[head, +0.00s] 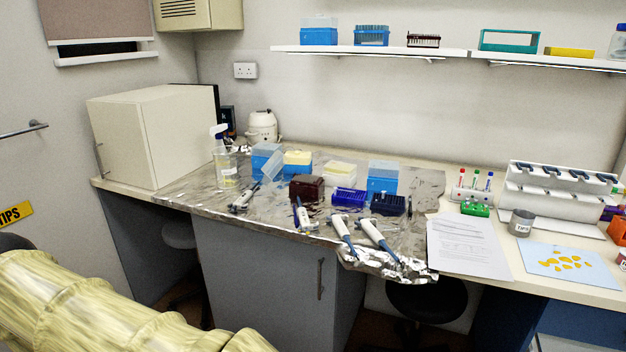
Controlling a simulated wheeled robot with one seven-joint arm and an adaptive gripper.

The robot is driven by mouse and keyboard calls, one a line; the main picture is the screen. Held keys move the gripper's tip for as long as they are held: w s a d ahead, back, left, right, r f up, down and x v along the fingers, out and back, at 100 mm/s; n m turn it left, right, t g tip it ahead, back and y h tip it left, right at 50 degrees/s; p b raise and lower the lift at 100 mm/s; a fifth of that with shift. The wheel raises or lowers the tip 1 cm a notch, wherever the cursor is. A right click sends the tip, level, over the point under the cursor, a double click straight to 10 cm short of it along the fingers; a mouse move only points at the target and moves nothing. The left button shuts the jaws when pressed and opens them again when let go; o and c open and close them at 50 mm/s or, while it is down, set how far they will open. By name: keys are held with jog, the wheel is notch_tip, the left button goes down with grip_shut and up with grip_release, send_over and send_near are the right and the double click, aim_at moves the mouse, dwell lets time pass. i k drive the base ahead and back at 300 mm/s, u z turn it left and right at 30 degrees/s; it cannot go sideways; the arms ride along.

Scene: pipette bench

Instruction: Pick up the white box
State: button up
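A large cream-white box (150,135) stands upright at the left end of the bench in the head view.
A spray bottle (226,165) and a white round-topped device (262,127) stand right of the box. Foil (410,190) covers the middle bench, with pipettes and tip boxes on it. A yellowish ribbed shape (80,305) fills the lower left. Shelves (370,50) hang above.

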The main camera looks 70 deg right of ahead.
aim_at(333, 181)
jog(key=z, duration=0.05)
jog(key=i, duration=1.7)
jog(key=z, duration=2.5)
